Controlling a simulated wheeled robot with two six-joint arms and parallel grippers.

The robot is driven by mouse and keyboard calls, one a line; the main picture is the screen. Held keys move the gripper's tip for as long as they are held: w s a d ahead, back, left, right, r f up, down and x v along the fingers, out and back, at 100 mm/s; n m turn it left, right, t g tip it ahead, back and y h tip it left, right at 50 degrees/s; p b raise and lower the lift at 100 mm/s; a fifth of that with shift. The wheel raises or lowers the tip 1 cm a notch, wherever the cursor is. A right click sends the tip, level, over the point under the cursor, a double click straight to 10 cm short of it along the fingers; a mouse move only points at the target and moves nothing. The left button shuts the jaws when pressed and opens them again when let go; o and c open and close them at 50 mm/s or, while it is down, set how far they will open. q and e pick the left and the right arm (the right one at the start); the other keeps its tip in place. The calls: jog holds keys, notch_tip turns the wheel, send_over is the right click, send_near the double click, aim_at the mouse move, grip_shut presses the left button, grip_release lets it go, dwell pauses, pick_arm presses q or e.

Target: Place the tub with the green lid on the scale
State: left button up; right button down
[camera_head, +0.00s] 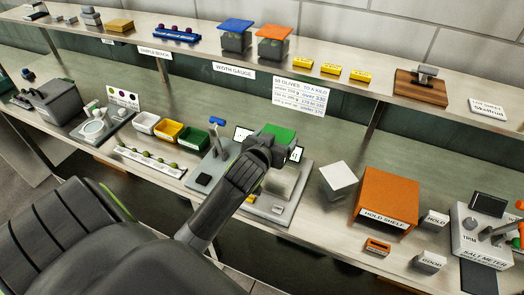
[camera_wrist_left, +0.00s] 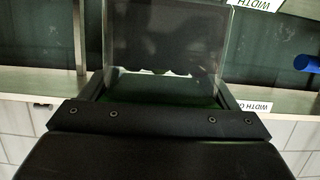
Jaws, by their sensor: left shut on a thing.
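The tub with the green lid (camera_head: 281,134) is in the middle of the head view, above the bench. My left gripper (camera_head: 262,148) is shut on it, and the gripper and arm hide much of its body. In the left wrist view the tub (camera_wrist_left: 165,45) fills the space in front of the fingers, with clear walls and dark contents. A grey device with a pale plate (camera_head: 287,182), which looks like the scale, stands below and right of the tub, partly behind my arm. Whether the tub touches it I cannot tell. My right gripper is out of view.
Tubs with blue (camera_head: 236,26) and orange (camera_head: 273,33) lids stand on the upper shelf. White, yellow and green bins (camera_head: 193,138) are left of the gripper. An orange hold shelf (camera_head: 388,192) and a white block (camera_head: 339,176) stand to the right.

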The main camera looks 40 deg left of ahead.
pick_arm(q)
jog(key=f, duration=0.1)
jog(key=d+f, duration=0.1)
jog(key=f, duration=0.1)
jog(key=d+f, duration=0.1)
jog(key=shift+s+d+f, duration=0.1)
jog(key=shift+s+f, duration=0.05)
jog(key=shift+f, duration=0.1)
jog(key=f, duration=0.2)
jog(key=a+f, duration=0.1)
jog(key=f, duration=0.1)
jog(key=shift+p, duration=0.4)
jog(key=shift+d+f, duration=0.1)
jog(key=o, duration=0.6)
jog(key=shift+f, duration=0.2)
jog(key=o, duration=0.4)
jog(key=shift+r, duration=0.25)
jog(key=b+v, duration=0.2)
jog(key=v, duration=1)
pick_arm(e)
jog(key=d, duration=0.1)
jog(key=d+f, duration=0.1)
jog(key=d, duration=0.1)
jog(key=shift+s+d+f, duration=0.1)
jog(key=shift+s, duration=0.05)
pick_arm(q)
jog(key=shift+d, duration=0.1)
